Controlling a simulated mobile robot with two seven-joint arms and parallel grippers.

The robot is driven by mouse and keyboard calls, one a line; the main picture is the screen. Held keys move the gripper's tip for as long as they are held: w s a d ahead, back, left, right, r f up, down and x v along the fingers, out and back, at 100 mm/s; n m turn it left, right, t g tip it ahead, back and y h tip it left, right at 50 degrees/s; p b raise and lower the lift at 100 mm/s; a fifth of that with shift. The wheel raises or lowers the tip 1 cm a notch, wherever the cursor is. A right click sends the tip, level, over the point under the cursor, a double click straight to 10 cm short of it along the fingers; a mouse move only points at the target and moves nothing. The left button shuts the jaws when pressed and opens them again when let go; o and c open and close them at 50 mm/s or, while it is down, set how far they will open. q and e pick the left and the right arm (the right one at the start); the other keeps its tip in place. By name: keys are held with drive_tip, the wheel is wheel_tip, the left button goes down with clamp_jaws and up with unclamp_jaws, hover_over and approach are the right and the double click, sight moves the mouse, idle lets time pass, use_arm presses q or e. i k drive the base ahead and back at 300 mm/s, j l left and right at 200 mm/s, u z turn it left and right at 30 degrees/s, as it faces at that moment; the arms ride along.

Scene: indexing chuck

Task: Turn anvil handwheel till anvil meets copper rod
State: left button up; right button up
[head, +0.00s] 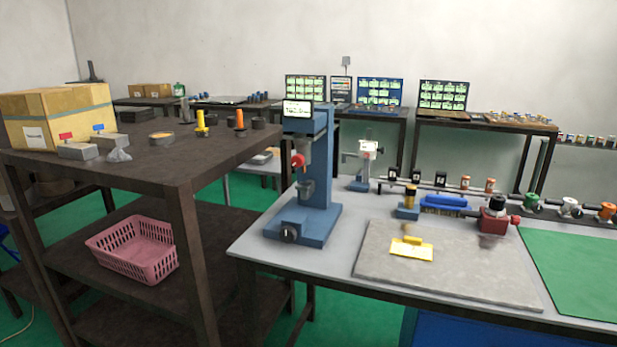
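A blue bench machine (322,170) with a lit display (298,109) stands at the left end of the grey-topped bench. A dark round wheel or knob (289,233) is on the front of its base; I cannot tell if it is the anvil handwheel. A red part (297,160) shows on its head, with a grey-green cup-like part (306,188) below, possibly the anvil. I cannot make out a copper rod in the machine. Small copper-coloured pieces (490,185) stand farther back on the bench. Neither of my grippers is in view.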

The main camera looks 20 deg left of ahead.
sight(288, 234)
drive_tip(key=i+j, duration=0.25)
drive_tip(key=j, duration=0.15)
drive_tip(key=i+j, duration=0.25)
drive_tip(key=j, duration=0.15)
drive_tip(key=i+j, duration=0.2)
drive_tip(key=j, duration=0.2)
drive_tip(key=i+j, duration=0.25)
drive_tip(key=j, duration=0.15)
